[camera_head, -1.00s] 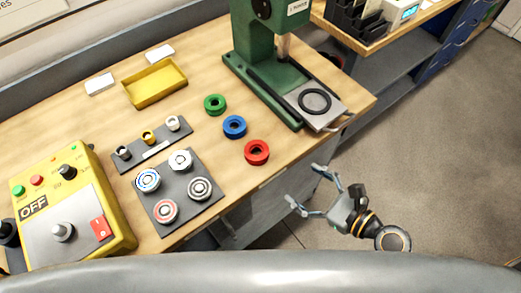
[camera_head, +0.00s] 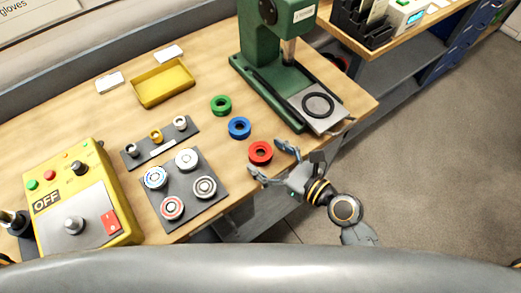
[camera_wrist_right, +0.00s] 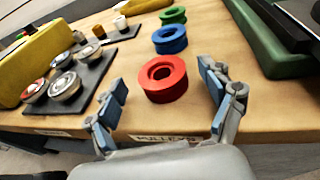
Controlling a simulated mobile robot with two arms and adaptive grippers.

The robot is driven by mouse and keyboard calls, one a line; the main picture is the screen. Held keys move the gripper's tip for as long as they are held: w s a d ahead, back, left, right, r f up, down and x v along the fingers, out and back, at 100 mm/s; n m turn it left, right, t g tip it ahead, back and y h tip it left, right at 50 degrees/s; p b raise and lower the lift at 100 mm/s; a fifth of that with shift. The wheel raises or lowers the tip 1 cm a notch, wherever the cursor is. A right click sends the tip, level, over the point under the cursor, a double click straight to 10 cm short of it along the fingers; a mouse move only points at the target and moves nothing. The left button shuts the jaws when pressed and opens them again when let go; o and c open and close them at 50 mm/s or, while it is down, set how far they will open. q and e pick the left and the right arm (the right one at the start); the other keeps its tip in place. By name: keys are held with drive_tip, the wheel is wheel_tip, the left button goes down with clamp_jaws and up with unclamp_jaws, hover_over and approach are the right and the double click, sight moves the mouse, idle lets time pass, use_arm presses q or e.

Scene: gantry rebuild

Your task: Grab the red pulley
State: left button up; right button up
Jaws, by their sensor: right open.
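The red pulley (camera_head: 260,153) is a ring with a centre hole, lying flat near the front edge of the wooden bench. In the right wrist view the red pulley (camera_wrist_right: 163,78) sits ahead of and between my fingers. My right gripper (camera_head: 266,161) is open and empty at the bench edge, its fingers spread on either side of the pulley's near side. It also shows in the right wrist view (camera_wrist_right: 166,100). I cannot see contact. My left gripper is not in view.
A blue pulley (camera_head: 239,128) and a green pulley (camera_head: 221,105) lie behind the red one. A green press (camera_head: 275,75) stands to the right. A dark plate (camera_head: 212,183) with several bearings and a yellow control box (camera_head: 85,200) are to the left.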

drive_tip(key=x, duration=0.2)
drive_tip(key=shift+w+a, duration=0.3)
drive_tip(key=c, duration=1.4)
drive_tip(key=shift+r, duration=0.1)
